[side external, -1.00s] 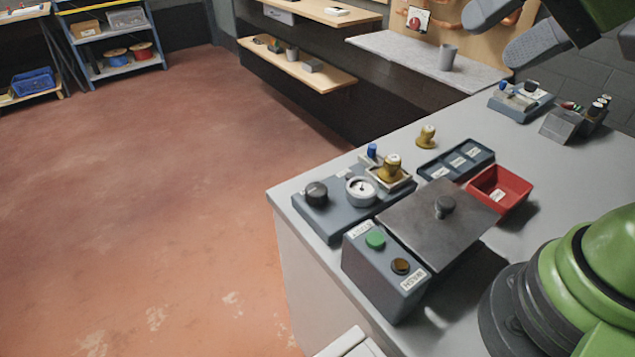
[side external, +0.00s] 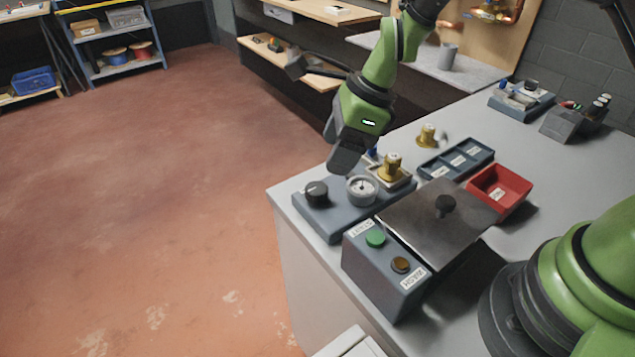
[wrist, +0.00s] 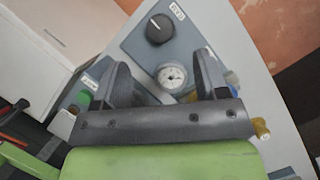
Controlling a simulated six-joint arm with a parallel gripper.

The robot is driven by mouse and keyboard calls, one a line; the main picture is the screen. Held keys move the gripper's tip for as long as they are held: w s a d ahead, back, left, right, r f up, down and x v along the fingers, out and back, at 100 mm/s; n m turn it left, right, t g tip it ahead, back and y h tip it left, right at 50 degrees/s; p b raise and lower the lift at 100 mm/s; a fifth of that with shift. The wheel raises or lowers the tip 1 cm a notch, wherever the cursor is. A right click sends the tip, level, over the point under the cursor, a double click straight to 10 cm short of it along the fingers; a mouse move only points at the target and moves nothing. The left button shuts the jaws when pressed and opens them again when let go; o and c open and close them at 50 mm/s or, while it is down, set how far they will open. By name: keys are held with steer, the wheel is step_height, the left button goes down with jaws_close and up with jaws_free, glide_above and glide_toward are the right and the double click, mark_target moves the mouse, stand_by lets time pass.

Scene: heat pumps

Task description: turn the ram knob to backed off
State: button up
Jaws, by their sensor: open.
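The ram knob (side external: 316,193) is a round black knob at the left end of a blue-grey panel block (side external: 343,222). It also shows in the wrist view (wrist: 159,28), with a white pointer line and a small label beside it that I cannot read surely. A white-faced round gauge (side external: 361,189) sits next to it on the same block; it is between my fingers' lines in the wrist view (wrist: 171,76). My gripper (side external: 342,165) hangs above the block, apart from the knob. In the wrist view its two dark fingers (wrist: 162,70) are spread, with nothing between them.
A brass fitting (side external: 390,168) stands in a small tray beside the gauge; another (side external: 427,135) stands behind. A button box (side external: 385,275) with green and amber buttons, a dark lid plate (side external: 436,225) with a black knob, and a red bin (side external: 499,190) crowd the bench.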

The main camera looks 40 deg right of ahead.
mark_target(316, 187)
steer(key=x, duration=0.8)
steer(key=shift+f, duration=0.25)
steer(key=c, duration=0.9)
